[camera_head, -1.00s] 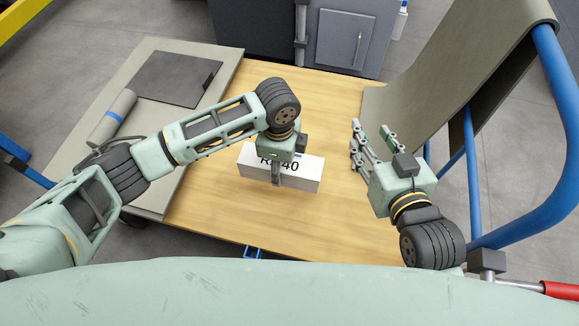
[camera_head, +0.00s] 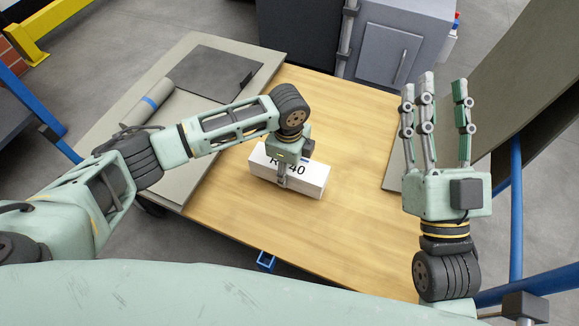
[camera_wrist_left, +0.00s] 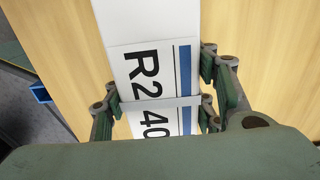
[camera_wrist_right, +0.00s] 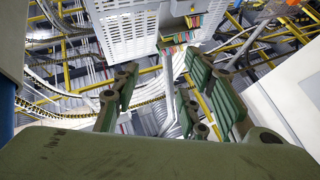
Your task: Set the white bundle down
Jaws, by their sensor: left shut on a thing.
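The white bundle (camera_head: 307,183) is a block with a label on top reading "R2 40". In the head view it is over the middle of the wooden table (camera_head: 235,205); whether it touches the wood is not clear. My left gripper (camera_head: 287,172) is shut on the bundle from above. In the left wrist view the bundle (camera_wrist_left: 150,55) lies between the fingers, with a white strap across it and a blue stripe on its label. My right gripper (camera_head: 436,100) is open and empty, fingers raised, right of the table; its fingers also show in the right wrist view (camera_wrist_right: 170,90).
A grey board (camera_head: 160,70) with a dark sheet (camera_head: 205,73) and a grey roll (camera_head: 160,101) is at the table's left. A grey cabinet (camera_head: 390,50) stands behind. A grey belt chute (camera_head: 500,75) with blue tubing is on the right. Wood around the bundle is clear.

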